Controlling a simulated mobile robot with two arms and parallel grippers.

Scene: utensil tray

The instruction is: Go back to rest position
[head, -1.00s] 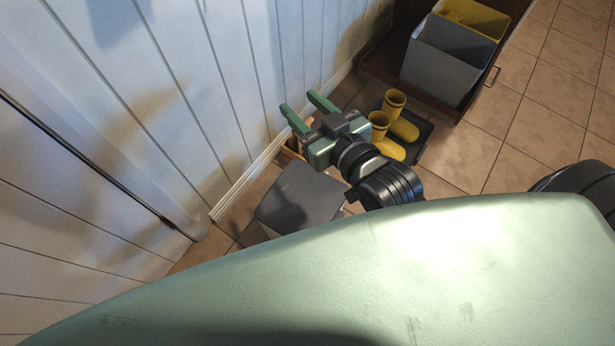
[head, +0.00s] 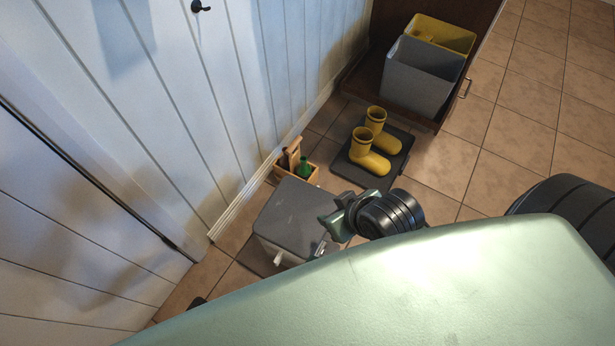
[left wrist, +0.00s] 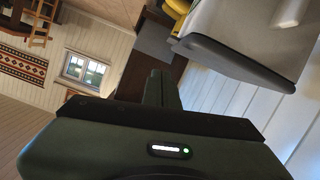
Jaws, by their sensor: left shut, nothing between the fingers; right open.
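My left gripper (head: 330,222) shows in the head view by the right edge of a grey-lidded cooler box (head: 290,212). Its green fingers look closed and hold nothing. From the head view I cannot tell whether it touches the box. In the left wrist view the closed fingers (left wrist: 160,90) stand at the middle, and the cooler box (left wrist: 240,35) is at the upper right, apart from them in the picture. I do not see my right gripper in either view.
Yellow boots (head: 372,150) stand on a dark mat behind the cooler. A wooden caddy (head: 296,172) with a green bottle is by the panelled wall (head: 215,110). Grey and yellow bins (head: 424,75) are at the back. Tiled floor (head: 480,120) is clear at the right.

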